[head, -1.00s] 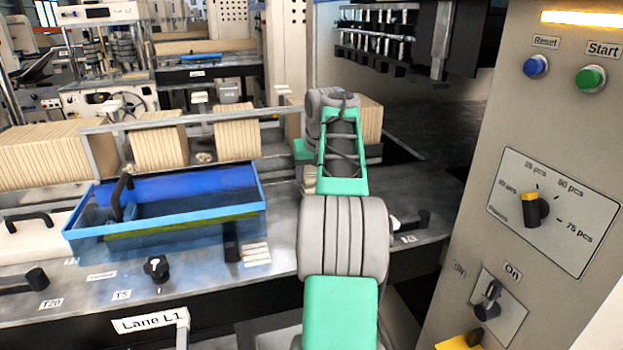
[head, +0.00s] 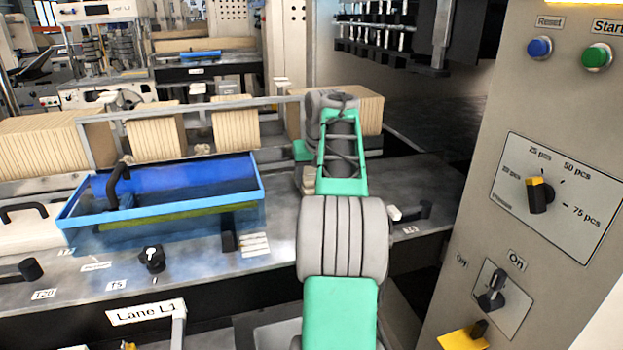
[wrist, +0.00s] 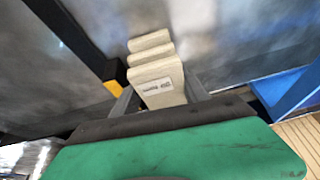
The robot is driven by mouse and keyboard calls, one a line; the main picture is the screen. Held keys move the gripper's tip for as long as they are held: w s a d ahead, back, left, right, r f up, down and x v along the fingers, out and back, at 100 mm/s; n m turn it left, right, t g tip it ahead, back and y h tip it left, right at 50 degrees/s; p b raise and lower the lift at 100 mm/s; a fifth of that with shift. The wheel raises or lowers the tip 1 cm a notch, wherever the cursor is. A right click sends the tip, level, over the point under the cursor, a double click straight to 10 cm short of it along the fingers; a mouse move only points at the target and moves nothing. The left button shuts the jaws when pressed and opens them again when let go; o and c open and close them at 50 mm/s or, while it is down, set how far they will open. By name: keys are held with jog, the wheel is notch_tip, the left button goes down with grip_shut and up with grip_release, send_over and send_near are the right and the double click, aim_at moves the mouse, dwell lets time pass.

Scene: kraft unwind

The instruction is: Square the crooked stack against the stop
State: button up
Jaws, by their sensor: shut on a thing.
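My gripper (wrist: 160,98) shows in the wrist view with one finger on each side of a cream labelled block (wrist: 158,86), and it is shut on it. Two more cream pieces (wrist: 150,42) lie just beyond the block in a stepped, uneven row. A dark block with a yellow face (wrist: 114,88) stands just left of them; I cannot tell if it is the stop. In the head view my arm hides the fingers, and only small cream pieces (head: 308,180) show at its left edge.
A blue tray (head: 262,190) with a dark handle sits left of my arm. Tan stacks (head: 155,132) stand behind a metal rail (head: 190,119). A control panel (head: 560,190) rises close on the right. A black post (head: 228,236) and a knob (head: 151,258) stand on the front metal deck.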

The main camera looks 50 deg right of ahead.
jog(key=shift+s+d+p, duration=0.2)
jog(key=shift+d+p, duration=0.1)
jog(key=shift+d, duration=0.1)
dwell(1.1)
jog(key=shift+w+a+f, duration=0.1)
jog(key=shift+a, duration=0.1)
dwell(0.6)
jog(key=o, duration=1.5)
jog(key=shift+a, duration=0.1)
jog(key=shift+c, duration=0.2)
